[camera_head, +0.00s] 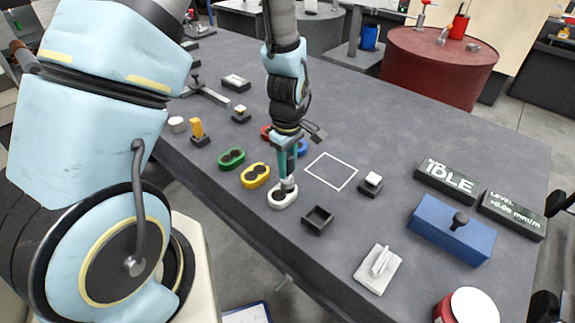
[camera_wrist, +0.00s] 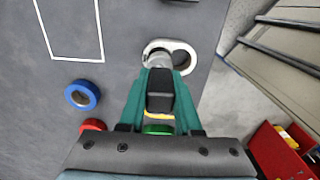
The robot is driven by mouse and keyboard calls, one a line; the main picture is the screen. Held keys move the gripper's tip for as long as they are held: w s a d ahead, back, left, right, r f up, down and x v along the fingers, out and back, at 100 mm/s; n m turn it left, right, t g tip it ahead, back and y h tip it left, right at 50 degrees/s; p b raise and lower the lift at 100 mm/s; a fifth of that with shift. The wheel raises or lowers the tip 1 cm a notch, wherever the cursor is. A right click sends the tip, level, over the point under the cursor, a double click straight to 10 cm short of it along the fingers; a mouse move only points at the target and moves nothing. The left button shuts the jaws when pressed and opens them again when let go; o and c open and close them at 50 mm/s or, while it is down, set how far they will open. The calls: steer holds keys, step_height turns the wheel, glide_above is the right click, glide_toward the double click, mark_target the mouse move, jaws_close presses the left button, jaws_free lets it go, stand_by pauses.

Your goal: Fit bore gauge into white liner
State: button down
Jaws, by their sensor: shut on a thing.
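The white liner (camera_head: 283,202) is an oblong block with two round bores, near the table's front edge. It also shows in the wrist view (camera_wrist: 188,47). My gripper (camera_head: 287,165) points down above it, with its green fingers shut on the bore gauge (camera_head: 287,184), a grey cylinder. In the wrist view, my gripper (camera_wrist: 160,88) holds the gauge (camera_wrist: 157,60) over the liner's left bore. The right bore is open and dark. I cannot tell whether the gauge's lower end is inside the bore or just above it.
Green (camera_head: 230,159), yellow (camera_head: 255,176), red and blue (camera_wrist: 82,95) liners stand nearby. A black open tray (camera_head: 317,220) sits close on the right. A white outlined square is empty.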

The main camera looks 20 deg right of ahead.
mark_target(287, 179)
steer(key=shift+f+b, duration=1.35)
steer(key=shift+f, duration=0.6)
steer(key=c, duration=0.5)
jaws_free()
steer(key=shift+r, duration=0.1)
step_height(287, 179, up, 11)
steer(key=shift+f+b, duration=0.15)
steer(key=shift+b, duration=0.75)
steer(key=a+r+m, duration=0.2)
steer(key=a, duration=0.6)
steer(key=w+a+r+m+t, duration=0.1)
steer(key=a+r+m, duration=0.1)
steer(key=a, duration=0.7)
steer(key=a+r+m, duration=0.3)
steer(key=a, duration=0.5)
steer(key=shift+w+a+t, duration=0.15)
steer(key=shift+a+t, duration=0.05)
steer(key=shift+t, duration=0.1)
